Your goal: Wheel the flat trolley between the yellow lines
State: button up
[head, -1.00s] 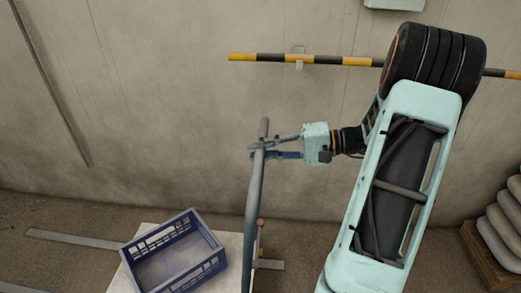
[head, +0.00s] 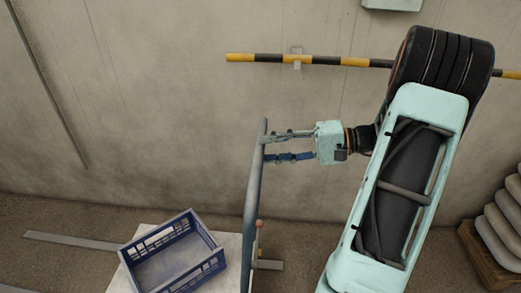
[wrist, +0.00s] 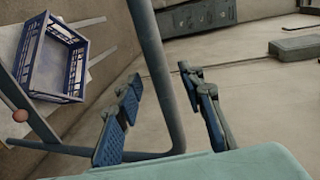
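The flat trolley has a pale deck (head: 233,245) and a tall grey handle bar (head: 252,195). A blue crate (head: 172,252) sits on the deck; it also shows in the wrist view (wrist: 50,60). My gripper (head: 267,148) is at the upper part of the handle, on its right side. Its fingers are spread, with the tips close to the bar. In the wrist view the bar (wrist: 160,75) runs between the spread fingers; I cannot tell if they touch it. No yellow floor lines show, only a grey floor strip (head: 75,241) left of the trolley.
A concrete wall (head: 150,100) stands behind the trolley, with a yellow and black striped bar (head: 268,58) on it. Stacked grey sacks (head: 504,225) lie on a wooden pallet (head: 487,258) at the right. Floor left of the trolley is open.

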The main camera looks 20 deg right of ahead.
jog(key=v, duration=0.8)
jog(key=shift+d, duration=0.15)
jog(key=shift+r, duration=0.1)
